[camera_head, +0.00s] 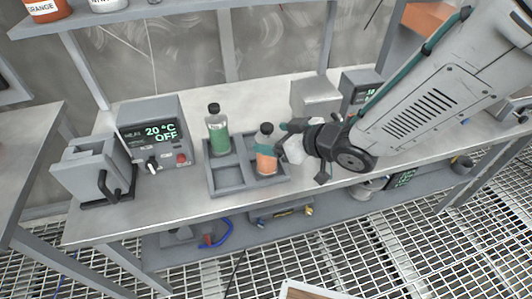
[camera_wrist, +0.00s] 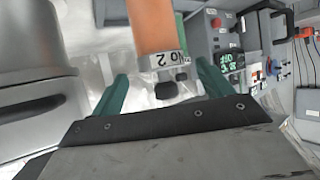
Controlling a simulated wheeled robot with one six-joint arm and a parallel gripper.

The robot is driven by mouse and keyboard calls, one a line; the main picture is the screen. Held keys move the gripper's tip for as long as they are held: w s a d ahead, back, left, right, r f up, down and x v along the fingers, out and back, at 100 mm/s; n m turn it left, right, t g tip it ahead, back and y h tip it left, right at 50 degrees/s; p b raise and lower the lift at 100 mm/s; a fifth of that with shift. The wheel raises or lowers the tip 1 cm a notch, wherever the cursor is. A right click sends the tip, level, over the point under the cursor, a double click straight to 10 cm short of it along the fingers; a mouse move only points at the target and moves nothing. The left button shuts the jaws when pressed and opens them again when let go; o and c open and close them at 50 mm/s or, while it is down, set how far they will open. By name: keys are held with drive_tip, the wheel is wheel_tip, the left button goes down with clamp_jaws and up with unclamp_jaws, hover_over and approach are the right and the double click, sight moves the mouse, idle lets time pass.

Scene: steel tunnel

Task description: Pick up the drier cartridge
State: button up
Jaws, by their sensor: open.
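A cartridge with orange filling (camera_head: 266,160) and a dark cap stands in a right compartment of the grey divided tray (camera_head: 228,190). A cartridge with green filling (camera_head: 219,139) and a dark cap stands in a back left compartment. My gripper (camera_head: 275,138) is at the orange cartridge from the right, partly hiding it. In the wrist view, the orange cartridge (camera_wrist: 152,32), with a label reading No 2, reaches down between the two teal fingers of my gripper (camera_wrist: 163,88). The fingers are spread, with gaps beside its dark end. I cannot tell whether either finger touches it.
A control box (camera_head: 155,133) reading 20 °C OFF and a grey clamp-like device (camera_head: 95,170) stand left of the tray. A grey box (camera_head: 316,97) stands behind my gripper. Bare bench top lies in front of the control box. A shelf with bottles runs above.

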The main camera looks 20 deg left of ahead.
drive_tip(key=x, duration=0.5)
drive_tip(key=shift+s+a+f, duration=0.1)
drive_tip(key=shift+s+f, duration=0.05)
drive_tip(key=shift+f, duration=0.05)
drive_tip(key=c, duration=1.2)
drive_tip(key=shift+c, duration=0.5)
drive_tip(key=shift+r, duration=0.15)
